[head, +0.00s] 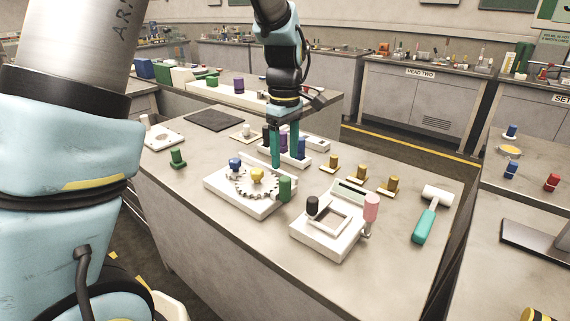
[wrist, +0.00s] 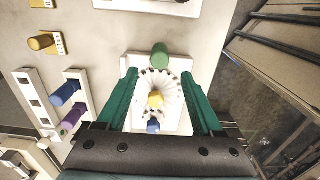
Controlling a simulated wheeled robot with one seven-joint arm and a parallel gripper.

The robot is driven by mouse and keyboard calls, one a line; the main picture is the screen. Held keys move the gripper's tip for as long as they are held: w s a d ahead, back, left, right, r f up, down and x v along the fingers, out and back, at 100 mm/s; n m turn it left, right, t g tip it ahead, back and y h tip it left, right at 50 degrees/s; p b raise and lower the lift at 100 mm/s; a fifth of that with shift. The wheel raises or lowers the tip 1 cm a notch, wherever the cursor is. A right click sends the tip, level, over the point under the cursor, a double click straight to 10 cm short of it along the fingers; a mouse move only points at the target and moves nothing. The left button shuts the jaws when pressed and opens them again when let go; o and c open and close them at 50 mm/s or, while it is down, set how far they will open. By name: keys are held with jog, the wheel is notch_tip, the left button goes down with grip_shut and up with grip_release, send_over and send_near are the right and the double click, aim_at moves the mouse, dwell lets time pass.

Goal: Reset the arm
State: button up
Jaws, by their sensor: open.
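My gripper (head: 284,146) has two teal fingers pointing down above the workbench (head: 385,222). In the wrist view my gripper (wrist: 172,97) is open, with a clear gap between its fingers and nothing held. Below it is a white fixture (head: 232,205) with a toothed gear (head: 246,188). A yellow knob (head: 257,175) sits at the gear's middle, with a blue peg (head: 235,164) and a green cylinder (head: 285,188) beside the gear. These also show between and beyond the fingers in the wrist view.
A rack behind my gripper holds a purple peg (head: 284,140) and a blue peg (head: 301,147). Several yellow pegs (head: 360,172) stand to the right. A white frame fixture (head: 325,228) and a teal-handled mallet (head: 426,222) lie at the front right.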

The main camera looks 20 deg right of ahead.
dwell(0.4)
jog(key=s+a+m, duration=0.2)
jog(key=a+m, duration=0.1)
jog(key=a, duration=1.2)
jog(key=s+a+f+m+t, duration=0.1)
jog(key=a+m, duration=0.3)
jog(key=a, duration=1.1)
jog(key=shift+s+f+t, duration=0.25)
jog(key=shift+s+t, duration=0.05)
jog(key=shift+s, duration=0.25)
jog(key=shift+o, duration=0.4)
